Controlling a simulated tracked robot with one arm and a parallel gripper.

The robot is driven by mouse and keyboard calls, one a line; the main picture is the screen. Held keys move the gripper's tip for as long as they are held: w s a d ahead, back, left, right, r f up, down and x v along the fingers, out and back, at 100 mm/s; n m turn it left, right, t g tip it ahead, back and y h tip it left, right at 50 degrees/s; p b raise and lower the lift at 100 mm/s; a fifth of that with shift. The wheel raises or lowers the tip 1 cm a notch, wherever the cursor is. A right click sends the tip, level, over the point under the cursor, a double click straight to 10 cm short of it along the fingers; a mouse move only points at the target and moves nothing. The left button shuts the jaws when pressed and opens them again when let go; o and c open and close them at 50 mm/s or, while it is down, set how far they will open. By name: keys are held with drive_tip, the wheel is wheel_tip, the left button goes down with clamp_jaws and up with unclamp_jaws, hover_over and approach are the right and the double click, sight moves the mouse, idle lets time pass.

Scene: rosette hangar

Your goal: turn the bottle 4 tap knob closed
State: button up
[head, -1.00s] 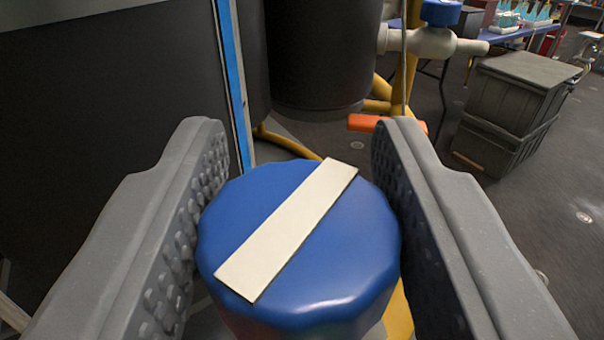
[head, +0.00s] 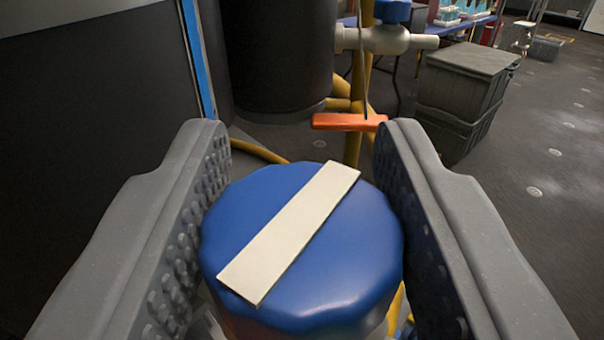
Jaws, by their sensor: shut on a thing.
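A blue round tap knob (head: 340,265) with a scalloped edge fills the lower middle of the head view. A cream bar (head: 290,232) lies across its top, running from lower left to upper right. My gripper (head: 302,230) is shut on the knob, with one grey studded finger on its left side and one on its right. The tap body and bottle under the knob are mostly hidden. No number is visible on the knob.
A dark cylinder (head: 278,60) stands behind at upper left. Behind it to the right is a white tap (head: 385,38) with a blue knob. An orange handle (head: 348,122), yellow pipes (head: 352,150) and grey crates (head: 462,95) lie beyond.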

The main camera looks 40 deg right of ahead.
drive_tip(key=o, duration=1)
drive_tip(key=shift+a, duration=0.1)
drive_tip(key=shift+b+v, duration=0.95)
drive_tip(key=shift+b, duration=0.15)
drive_tip(key=shift+b+v, duration=4.55)
drive_tip(key=shift+v, duration=1.4)
